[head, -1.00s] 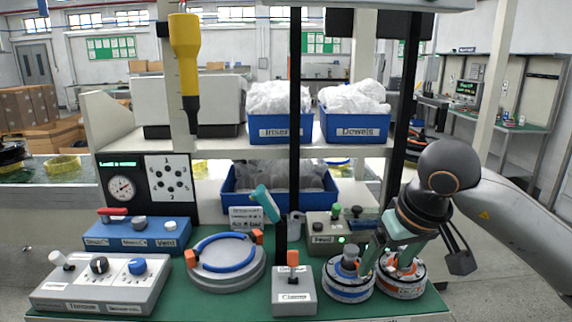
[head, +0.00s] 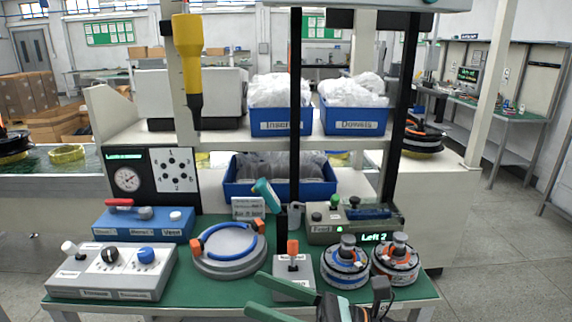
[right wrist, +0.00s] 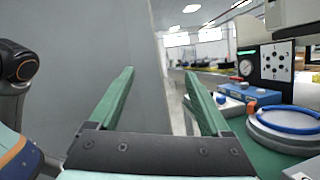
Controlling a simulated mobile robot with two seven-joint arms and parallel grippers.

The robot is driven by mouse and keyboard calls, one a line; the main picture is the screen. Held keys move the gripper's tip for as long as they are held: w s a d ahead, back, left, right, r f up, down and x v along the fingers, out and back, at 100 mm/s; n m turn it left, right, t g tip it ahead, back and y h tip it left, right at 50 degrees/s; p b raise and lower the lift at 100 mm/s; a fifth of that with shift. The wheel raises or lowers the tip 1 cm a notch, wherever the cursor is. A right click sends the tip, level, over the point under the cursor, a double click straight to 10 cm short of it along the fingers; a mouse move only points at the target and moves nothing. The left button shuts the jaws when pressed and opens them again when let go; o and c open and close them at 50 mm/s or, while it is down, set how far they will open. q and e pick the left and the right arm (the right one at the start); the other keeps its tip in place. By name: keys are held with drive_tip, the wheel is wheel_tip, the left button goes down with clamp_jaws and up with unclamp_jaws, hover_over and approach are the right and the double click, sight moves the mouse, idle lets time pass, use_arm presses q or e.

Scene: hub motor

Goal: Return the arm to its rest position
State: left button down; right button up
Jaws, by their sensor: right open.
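My right gripper (head: 262,293) is low in the head view, in front of the bench's front edge, with its green fingers pointing left. In the right wrist view its two fingers (right wrist: 160,85) stand wide apart with nothing between them. Two hub motors (head: 346,266) (head: 396,262) stand side by side at the right end of the green bench top (head: 220,290), apart from the gripper. Most of my right arm is below the picture. My left gripper is not in view.
A clamp box (head: 293,278) with an orange-topped lever stands just behind the gripper. A round fixture with a blue ring (head: 228,248) and a grey control box (head: 112,270) are further left. Blue bins (head: 280,122) sit on the shelf. Floor at right is clear.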

drive_tip(key=w+d+f+m+t+h+p, duration=0.15)
drive_tip(key=d+f+m+t+h, duration=0.3)
drive_tip(key=m, duration=0.55)
drive_tip(key=w+d+f+m+t+h, duration=0.25)
drive_tip(key=f+m+t, duration=0.2)
drive_tip(key=m, duration=0.45)
drive_tip(key=w+d+f+m+t+h, duration=0.1)
drive_tip(key=d+f+m+t+h, duration=0.35)
drive_tip(key=m, duration=0.55)
drive_tip(key=s+d+f+m+g+h, duration=0.3)
drive_tip(key=s+f+m, duration=0.5)
drive_tip(key=f, duration=0.3)
drive_tip(key=s+d+f+m+g+h+p, duration=0.1)
drive_tip(key=s+d+f+m+g+h, duration=0.3)
drive_tip(key=s+f+m, duration=0.4)
wheel_tip(320, 180, down, 3)
drive_tip(key=shift+s+d+r+m+h+p, duration=0.1)
drive_tip(key=shift+s+d+m+h+p, duration=0.3)
drive_tip(key=shift+m, duration=0.3)
drive_tip(key=shift+w+a, duration=0.1)
drive_tip(key=shift+a, duration=0.05)
